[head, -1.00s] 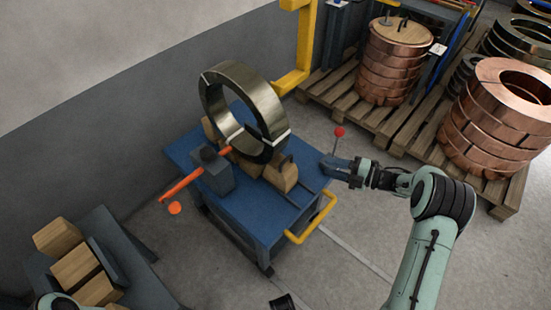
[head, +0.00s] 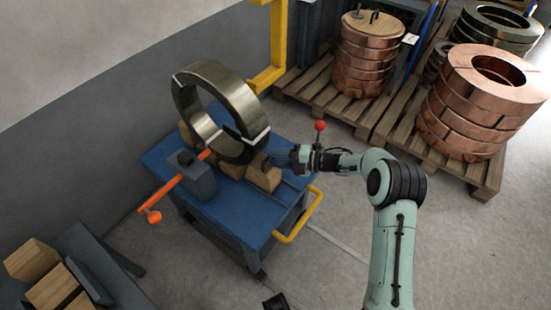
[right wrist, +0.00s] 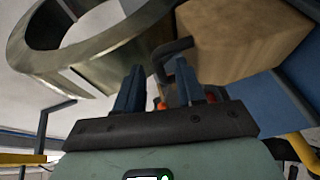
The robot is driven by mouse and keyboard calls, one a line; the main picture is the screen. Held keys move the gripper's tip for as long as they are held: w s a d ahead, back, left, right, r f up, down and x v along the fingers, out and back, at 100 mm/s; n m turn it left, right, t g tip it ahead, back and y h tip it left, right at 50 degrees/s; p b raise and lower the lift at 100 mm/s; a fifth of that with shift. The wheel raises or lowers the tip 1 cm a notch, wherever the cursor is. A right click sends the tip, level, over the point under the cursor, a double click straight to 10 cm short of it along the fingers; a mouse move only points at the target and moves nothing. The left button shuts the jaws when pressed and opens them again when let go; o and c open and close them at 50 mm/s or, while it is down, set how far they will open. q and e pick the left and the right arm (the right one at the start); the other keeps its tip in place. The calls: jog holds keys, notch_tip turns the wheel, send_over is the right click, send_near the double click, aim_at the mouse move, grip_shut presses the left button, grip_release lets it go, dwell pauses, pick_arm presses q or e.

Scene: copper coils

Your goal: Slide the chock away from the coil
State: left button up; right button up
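The coil (head: 240,98), a thick grey metal ring, stands upright on a blue cart (head: 240,214). A wooden chock (head: 264,179) sits against its lower right side; another wooden block (head: 186,134) shows at its left. My right gripper (head: 280,158) is at the chock's upper right. In the right wrist view the chock (right wrist: 240,40) has a dark handle (right wrist: 172,50). The fingers there are apart, with part of the handle showing between them; I cannot tell whether they touch it. The coil (right wrist: 100,55) is at upper left. My left gripper is not in view.
A red-orange bar (head: 178,187) runs through a grey clamp block on the cart's left. The cart has a yellow handle (head: 298,222). A red-knobbed rod (head: 320,126) stands behind my right wrist. Copper coils (head: 470,110) stand on pallets at right. Wooden blocks lie lower left.

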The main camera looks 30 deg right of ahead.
jog(key=shift+w+a, duration=0.15)
jog(key=shift+w, duration=0.05)
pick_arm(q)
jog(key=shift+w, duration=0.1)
pick_arm(e)
grip_shut()
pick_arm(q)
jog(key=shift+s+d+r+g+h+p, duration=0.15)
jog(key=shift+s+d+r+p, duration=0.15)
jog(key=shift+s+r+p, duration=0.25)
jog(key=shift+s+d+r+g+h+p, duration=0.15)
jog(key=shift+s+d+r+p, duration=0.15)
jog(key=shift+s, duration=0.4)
pick_arm(e)
jog(key=s+d, duration=0.3)
jog(key=s, duration=0.5)
jog(key=shift+d, duration=0.2)
jog(key=shift+s+f, duration=0.1)
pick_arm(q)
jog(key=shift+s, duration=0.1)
pick_arm(e)
grip_release()
jog(key=shift+s, duration=0.1)
